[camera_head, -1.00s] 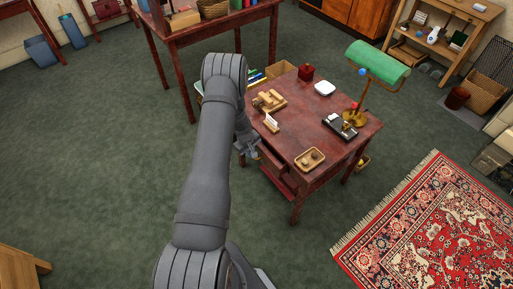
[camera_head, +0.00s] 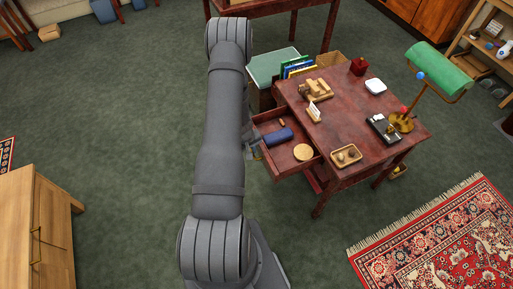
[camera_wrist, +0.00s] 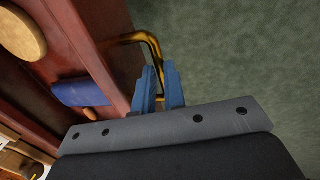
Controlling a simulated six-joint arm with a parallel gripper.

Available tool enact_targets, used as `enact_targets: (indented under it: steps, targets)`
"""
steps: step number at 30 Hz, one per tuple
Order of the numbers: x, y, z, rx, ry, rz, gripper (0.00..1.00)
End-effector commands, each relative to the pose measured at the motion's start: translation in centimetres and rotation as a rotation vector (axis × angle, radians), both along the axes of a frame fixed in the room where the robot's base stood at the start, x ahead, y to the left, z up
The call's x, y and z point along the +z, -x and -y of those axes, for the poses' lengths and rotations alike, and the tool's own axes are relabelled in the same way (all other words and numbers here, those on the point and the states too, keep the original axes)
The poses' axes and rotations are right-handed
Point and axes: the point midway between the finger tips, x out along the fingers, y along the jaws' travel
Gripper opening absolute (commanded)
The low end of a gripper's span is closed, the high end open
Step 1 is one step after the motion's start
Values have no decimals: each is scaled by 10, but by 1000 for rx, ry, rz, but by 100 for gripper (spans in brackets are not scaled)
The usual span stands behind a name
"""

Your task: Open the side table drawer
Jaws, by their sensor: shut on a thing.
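The side table (camera_head: 345,115) is dark red wood and stands right of my arm. Its drawer (camera_head: 272,122) is pulled out toward my arm, and its inside shows. In it lie a blue roll-shaped thing (camera_head: 278,137), a round tan disc (camera_head: 303,152) and a small brown piece. My gripper (camera_wrist: 160,80) is shut on the drawer's brass handle (camera_wrist: 135,39), with its blue fingers on either side of the bar. In the head view the gripper is mostly hidden behind my arm, near the drawer front.
A wooden cabinet (camera_head: 40,230) stands at lower left.

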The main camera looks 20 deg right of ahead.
Motion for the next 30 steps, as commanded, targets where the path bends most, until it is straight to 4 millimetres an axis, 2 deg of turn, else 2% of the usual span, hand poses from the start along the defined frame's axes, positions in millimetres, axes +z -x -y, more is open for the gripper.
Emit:
enact_targets:
  steps: [11, 12, 14, 15, 24, 30]
  targets:
    - [-1, 1, -2, -1, -1, -3, 0]
    - [-1, 1, -2, -1, -1, -3, 18]
    - [0, 1, -2, -1, -1, -3, 30]
    - [0, 1, -2, -1, -1, -3, 33]
    - [1, 0, -1, 0, 0, -1, 33]
    - [21, -1, -4, 0, 2, 1, 33]
